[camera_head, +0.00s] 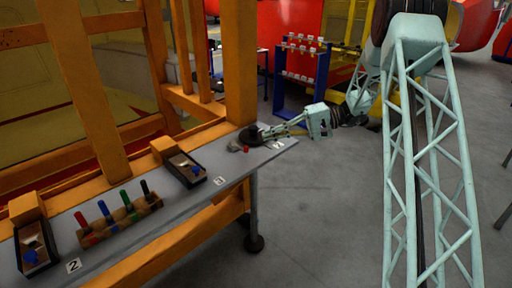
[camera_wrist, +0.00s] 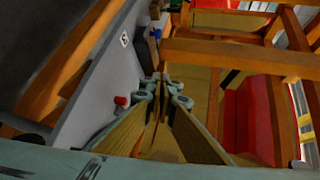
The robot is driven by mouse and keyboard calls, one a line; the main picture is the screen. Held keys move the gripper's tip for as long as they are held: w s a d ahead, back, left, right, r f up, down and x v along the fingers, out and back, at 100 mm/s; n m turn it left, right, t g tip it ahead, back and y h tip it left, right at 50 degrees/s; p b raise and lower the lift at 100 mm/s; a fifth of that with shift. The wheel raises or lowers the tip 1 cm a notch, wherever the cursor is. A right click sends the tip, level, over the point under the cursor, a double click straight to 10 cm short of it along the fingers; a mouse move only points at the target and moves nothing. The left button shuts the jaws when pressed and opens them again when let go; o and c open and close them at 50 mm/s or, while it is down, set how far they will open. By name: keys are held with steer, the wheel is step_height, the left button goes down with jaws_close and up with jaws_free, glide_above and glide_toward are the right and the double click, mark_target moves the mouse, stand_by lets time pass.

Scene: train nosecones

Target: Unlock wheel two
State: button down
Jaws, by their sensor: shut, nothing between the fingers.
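A dark round wheel-like thing (camera_head: 251,136) sits at the far right end of the grey shelf (camera_head: 228,190) in the head view. A small red knob (camera_head: 246,149) is beside it, and a red knob also shows in the wrist view (camera_wrist: 121,100). My gripper (camera_head: 268,133) reaches in from the right, its tips close to the dark round thing; I cannot tell whether they touch it. In the wrist view my gripper's fingers (camera_wrist: 165,85) are together and empty. A label reading 2 (camera_head: 73,265) lies at the shelf's near left end. I cannot tell which thing is wheel two.
Orange beams (camera_head: 239,65) rise behind.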

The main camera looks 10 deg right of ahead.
steer(key=w+d+f+m+t+y+p, duration=0.1)
steer(key=w+d+f+t+y, duration=0.1)
steer(key=w+d+f+t, duration=0.2)
steer(key=shift+w+d+f+m+t+p, duration=0.3)
steer(key=shift+w+d+f, duration=1.4)
steer(key=shift+d+f, duration=1.75)
steer(key=shift+a+f, duration=0.35)
steer(key=shift+a, duration=0.2)
steer(key=x, duration=1)
steer(key=shift+s+a, duration=0.45)
steer(key=shift+a, duration=0.4)
steer(key=shift+s+a+b, duration=0.15)
steer(key=shift+a, duration=0.3)
steer(key=shift+s+a+b, duration=0.15)
steer(key=shift+s+a, duration=0.05)
steer(key=shift+a, duration=0.25)
